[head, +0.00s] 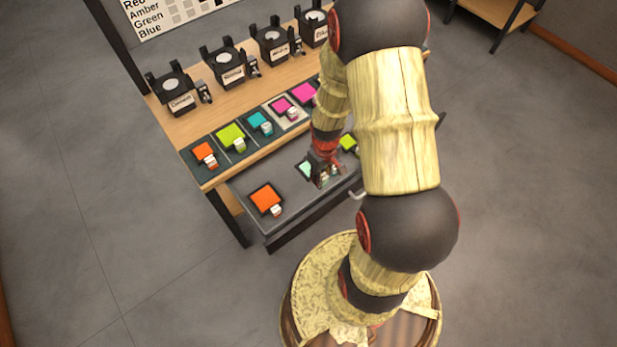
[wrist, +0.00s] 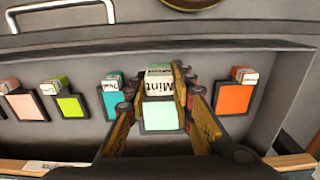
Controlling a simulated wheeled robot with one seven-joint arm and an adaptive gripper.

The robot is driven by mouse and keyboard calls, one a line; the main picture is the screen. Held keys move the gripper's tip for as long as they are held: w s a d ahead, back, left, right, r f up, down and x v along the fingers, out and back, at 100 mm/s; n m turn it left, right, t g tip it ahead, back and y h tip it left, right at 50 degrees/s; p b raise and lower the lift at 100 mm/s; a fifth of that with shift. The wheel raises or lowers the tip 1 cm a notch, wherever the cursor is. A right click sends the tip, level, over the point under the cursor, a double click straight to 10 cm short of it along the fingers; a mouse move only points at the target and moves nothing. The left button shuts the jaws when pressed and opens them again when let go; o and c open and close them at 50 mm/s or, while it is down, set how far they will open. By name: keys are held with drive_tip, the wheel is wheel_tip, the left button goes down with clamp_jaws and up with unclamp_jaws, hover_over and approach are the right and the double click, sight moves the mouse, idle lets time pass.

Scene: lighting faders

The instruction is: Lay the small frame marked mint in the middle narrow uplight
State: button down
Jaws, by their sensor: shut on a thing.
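The small mint frame (wrist: 160,116) has a pale green pane and a white tab reading "Mint". My gripper (wrist: 161,86) is shut on its tab, with one finger on each side. In the head view my gripper (head: 322,172) is over the open drawer (head: 290,222), and part of the pale mint pane (head: 306,168) shows beside it. I cannot tell whether the frame touches the drawer floor. Several black uplights (head: 180,97) stand in a row on the wooden bench; their labels are too small to read surely, and my arm hides the right end of the row.
Orange (wrist: 234,99), teal (wrist: 112,104), green (wrist: 70,107) and pink (wrist: 25,107) frames lie in the drawer. More coloured frames (head: 231,137) lie on the bench front. A wall chart (head: 175,12) stands behind. The floor at left is clear.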

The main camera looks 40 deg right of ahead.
drive_tip(key=s+d+r, duration=0.1)
drive_tip(key=s, duration=0.1)
drive_tip(key=s+d+r+p, duration=0.1)
drive_tip(key=s, duration=0.1)
drive_tip(key=s+d+r, duration=0.1)
drive_tip(key=d, duration=0.1)
drive_tip(key=shift+s+d+p, duration=0.1)
drive_tip(key=shift+s+p, duration=0.25)
drive_tip(key=shift+s, duration=0.05)
drive_tip(key=shift+s+d+r, duration=0.15)
drive_tip(key=shift+s+r, duration=0.05)
drive_tip(key=shift+r, duration=0.05)
wheel_tip(320, 180, up, 20)
drive_tip(key=p, duration=1.6)
drive_tip(key=shift+r+p, duration=0.25)
drive_tip(key=shift+p, duration=0.15)
drive_tip(key=shift+f, duration=0.1)
